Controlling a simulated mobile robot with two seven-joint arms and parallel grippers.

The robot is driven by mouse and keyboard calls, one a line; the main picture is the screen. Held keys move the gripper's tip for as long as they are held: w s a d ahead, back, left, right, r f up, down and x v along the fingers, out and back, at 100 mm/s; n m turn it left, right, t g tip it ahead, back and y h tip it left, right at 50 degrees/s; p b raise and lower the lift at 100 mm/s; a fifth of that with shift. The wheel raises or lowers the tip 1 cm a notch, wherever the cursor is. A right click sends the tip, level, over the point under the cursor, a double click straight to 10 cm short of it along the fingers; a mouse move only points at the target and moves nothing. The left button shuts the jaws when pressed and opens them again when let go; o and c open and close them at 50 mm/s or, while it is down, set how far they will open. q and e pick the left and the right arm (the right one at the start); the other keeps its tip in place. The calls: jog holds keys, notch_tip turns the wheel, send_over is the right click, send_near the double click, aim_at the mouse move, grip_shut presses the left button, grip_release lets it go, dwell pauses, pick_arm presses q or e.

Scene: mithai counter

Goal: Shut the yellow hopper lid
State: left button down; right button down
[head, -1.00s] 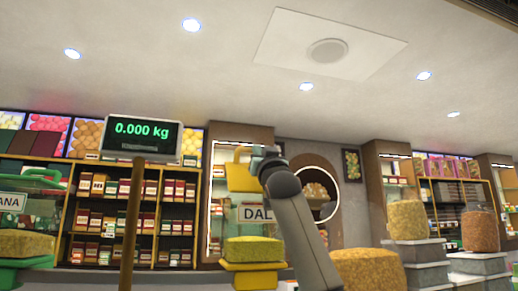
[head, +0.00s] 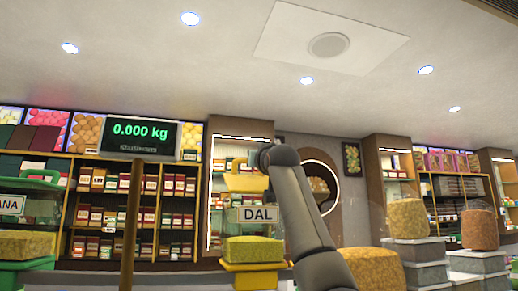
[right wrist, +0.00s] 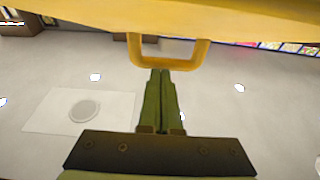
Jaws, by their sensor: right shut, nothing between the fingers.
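The yellow hopper (head: 252,281) stands at lower centre in the head view, with yellow dal (head: 253,249) behind its clear front and a DAL label (head: 258,214). Its yellow lid (head: 246,184) shows above the label, apart from the body, with a loop handle on it. In the right wrist view the lid (right wrist: 235,18) crosses the top and its handle (right wrist: 203,55) hangs into view. My right gripper (right wrist: 160,72) is shut and empty, its fingertips at the handle's bar; I cannot tell whether they touch. In the head view my right arm hides the gripper. My left gripper is not in view.
A green hopper (head: 25,265) stands at the far left. A scale display (head: 142,137) reading 0.000 kg stands on a brown post (head: 132,225) left of the yellow hopper. Heaped grain bins (head: 408,219) stand at right. Shelves line the back wall.

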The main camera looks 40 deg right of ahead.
aim_at(253, 178)
jog(key=shift+w+d+f, duration=0.3)
jog(key=shift+w+f, duration=0.2)
jog(key=shift+w+d+f, duration=0.3)
jog(key=shift+w+f, duration=0.15)
jog(key=shift+w, duration=0.05)
